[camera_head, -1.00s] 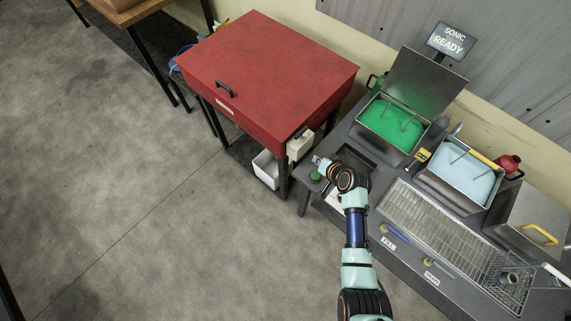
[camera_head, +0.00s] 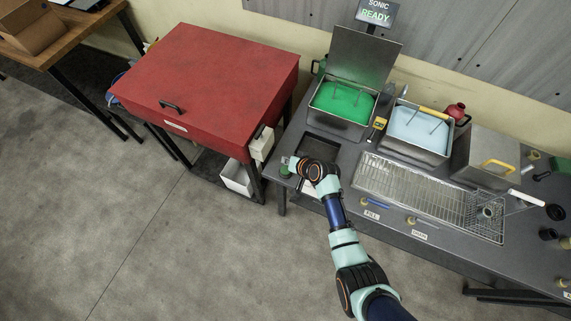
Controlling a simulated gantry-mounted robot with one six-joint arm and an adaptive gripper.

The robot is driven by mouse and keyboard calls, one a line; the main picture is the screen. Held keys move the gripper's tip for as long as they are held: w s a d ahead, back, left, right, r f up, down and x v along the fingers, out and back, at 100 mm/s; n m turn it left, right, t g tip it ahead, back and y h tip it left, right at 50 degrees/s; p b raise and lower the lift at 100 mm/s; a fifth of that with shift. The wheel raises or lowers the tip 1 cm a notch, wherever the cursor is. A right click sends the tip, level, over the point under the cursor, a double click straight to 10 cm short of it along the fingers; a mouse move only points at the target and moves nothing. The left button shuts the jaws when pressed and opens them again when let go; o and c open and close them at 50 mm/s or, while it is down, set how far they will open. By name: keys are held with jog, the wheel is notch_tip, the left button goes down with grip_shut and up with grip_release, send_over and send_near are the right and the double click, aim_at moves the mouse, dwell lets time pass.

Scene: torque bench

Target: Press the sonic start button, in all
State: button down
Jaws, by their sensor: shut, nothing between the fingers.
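A green button (camera_head: 284,171) sits at the left front corner of the dark bench. My gripper (camera_head: 290,163) is shut and empty, right beside the button in the picture; I cannot tell whether it touches it. My wrist hides part of the bench there. A display (camera_head: 377,13) behind the bench reads SONIC READY. Below it, an open tank of green liquid (camera_head: 343,102) has its lid (camera_head: 365,58) raised.
A red cabinet (camera_head: 205,85) stands left of the bench, with a pale box (camera_head: 262,144) on its side. Floor in front is clear.

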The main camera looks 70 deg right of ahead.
aim_at(284, 167)
jog(key=shift+f+b, duration=1.55)
jog(key=shift+f, duration=0.75)
jog(key=shift+f+b, duration=0.35)
jog(key=shift+f, duration=0.05)
jog(key=shift+f+b, duration=0.55)
jog(key=shift+f, duration=0.1)
jog(key=shift+r, duration=0.15)
jog(key=shift+r+p, duration=0.9)
jog(key=shift+p, duration=0.05)
notch_tip(284, 167, up, 5)
jog(key=p, duration=0.4)
jog(key=shift+r+p, duration=0.1)
jog(key=shift+p, duration=0.3)
